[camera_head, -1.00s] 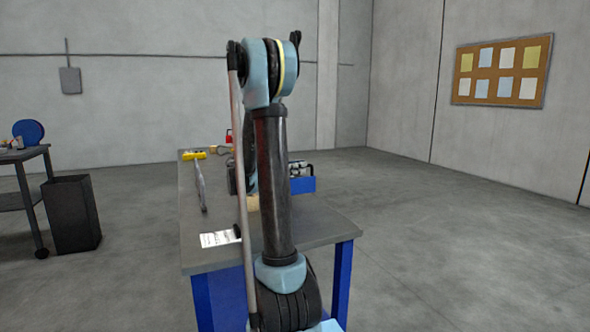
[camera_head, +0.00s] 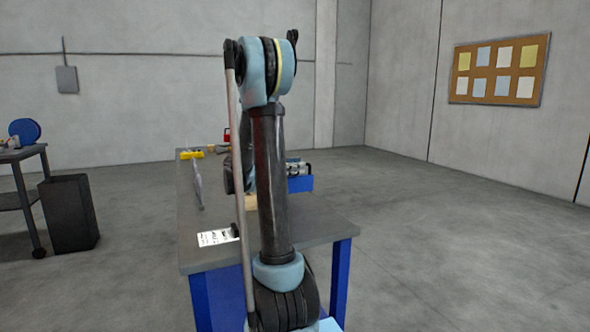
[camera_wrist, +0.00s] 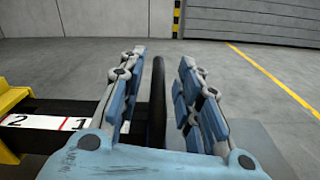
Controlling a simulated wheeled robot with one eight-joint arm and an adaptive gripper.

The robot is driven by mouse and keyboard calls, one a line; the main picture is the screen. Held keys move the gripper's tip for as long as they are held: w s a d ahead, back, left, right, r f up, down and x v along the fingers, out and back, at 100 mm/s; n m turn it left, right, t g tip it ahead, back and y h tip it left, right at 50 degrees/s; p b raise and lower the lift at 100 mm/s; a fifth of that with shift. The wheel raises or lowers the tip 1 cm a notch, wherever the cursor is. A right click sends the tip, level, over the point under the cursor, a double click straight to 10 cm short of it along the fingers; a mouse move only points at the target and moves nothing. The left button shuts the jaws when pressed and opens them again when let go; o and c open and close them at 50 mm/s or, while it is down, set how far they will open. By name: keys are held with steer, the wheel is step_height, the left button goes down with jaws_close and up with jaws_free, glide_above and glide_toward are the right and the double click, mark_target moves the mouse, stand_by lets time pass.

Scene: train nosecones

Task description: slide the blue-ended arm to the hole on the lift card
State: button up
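In the wrist view my gripper (camera_wrist: 163,57) is open, its two blue-padded fingers apart. A black upright rod (camera_wrist: 157,105) shows between the fingers, with a gap on each side; I cannot tell its exact depth. A dark bar (camera_wrist: 55,110) runs in from the left, with a white number strip (camera_wrist: 48,122) reading 2 and 1. No blue end on a sliding arm can be made out. In the head view a white printed card (camera_head: 217,237), probably the lift card, lies at the table's near left; its text is unreadable. My arm hides the gripper there.
A yellow part (camera_wrist: 10,97) stands left of the bar. On the grey table (camera_head: 315,228) lie a yellow-headed grey tool (camera_head: 197,180) and a blue box (camera_head: 299,183) beyond my arm. A black bin (camera_head: 68,215) stands left. The floor to the right is clear.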

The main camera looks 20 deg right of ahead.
steer(key=a, duration=1.1)
steer(key=shift+a, duration=0.35)
steer(key=shift+s+f, duration=0.1)
steer(key=shift+s, duration=0.15)
